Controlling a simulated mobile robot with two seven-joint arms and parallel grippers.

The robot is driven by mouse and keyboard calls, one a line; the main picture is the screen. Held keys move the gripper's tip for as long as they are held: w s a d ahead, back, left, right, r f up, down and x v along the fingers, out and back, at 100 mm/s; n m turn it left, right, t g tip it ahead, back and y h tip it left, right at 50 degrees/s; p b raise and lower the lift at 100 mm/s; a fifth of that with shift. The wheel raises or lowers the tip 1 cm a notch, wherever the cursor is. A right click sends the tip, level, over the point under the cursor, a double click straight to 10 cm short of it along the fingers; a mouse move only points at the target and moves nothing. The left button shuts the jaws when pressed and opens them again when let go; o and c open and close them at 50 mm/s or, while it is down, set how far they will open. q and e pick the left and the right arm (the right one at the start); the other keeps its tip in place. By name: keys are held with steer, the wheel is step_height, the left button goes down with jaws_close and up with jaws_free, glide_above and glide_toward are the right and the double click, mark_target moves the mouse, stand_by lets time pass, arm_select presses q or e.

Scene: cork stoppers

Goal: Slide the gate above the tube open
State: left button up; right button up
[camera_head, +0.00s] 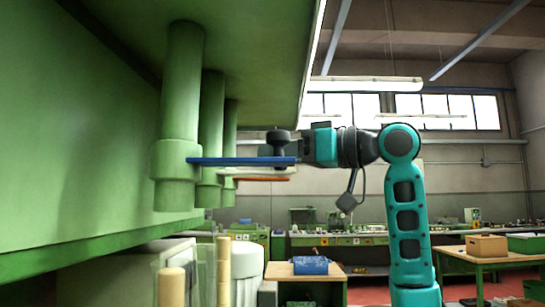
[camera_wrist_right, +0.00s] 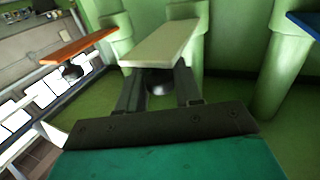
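Several green tubes hang in a row from the machine; the nearest tube (camera_head: 178,100) carries a blue gate (camera_head: 225,161) that sticks out to the right. A dark knob (camera_head: 278,141) stands on the blue gate's outer end. Behind it are an orange gate (camera_head: 262,179) and a pale gate, which shows in the right wrist view (camera_wrist_right: 160,43). My right gripper (camera_wrist_right: 158,86) reaches the outer end of the pale gate. Its fingers are apart, one on each side of a dark round knob (camera_wrist_right: 158,89); firm contact is not visible. In the head view the blue gate's knob partly hides the fingers. My left gripper is not in view.
The orange gate (camera_wrist_right: 78,48) and blue gate (camera_wrist_right: 305,24) flank the pale one in the wrist view. Pale corks (camera_head: 171,287) stand low at the front left. A workbench (camera_head: 305,272) with a blue object is behind.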

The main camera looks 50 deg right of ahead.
steer(key=o, duration=0.3)
steer(key=shift+s+d+r, duration=0.25)
steer(key=shift+s+r, duration=0.05)
steer(key=shift+r, duration=0.05)
steer(key=shift+o, duration=0.2)
steer(key=shift+s, duration=0.15)
steer(key=shift+a+f, duration=0.1)
steer(key=b+v, duration=0.2)
steer(key=v, duration=1.1)
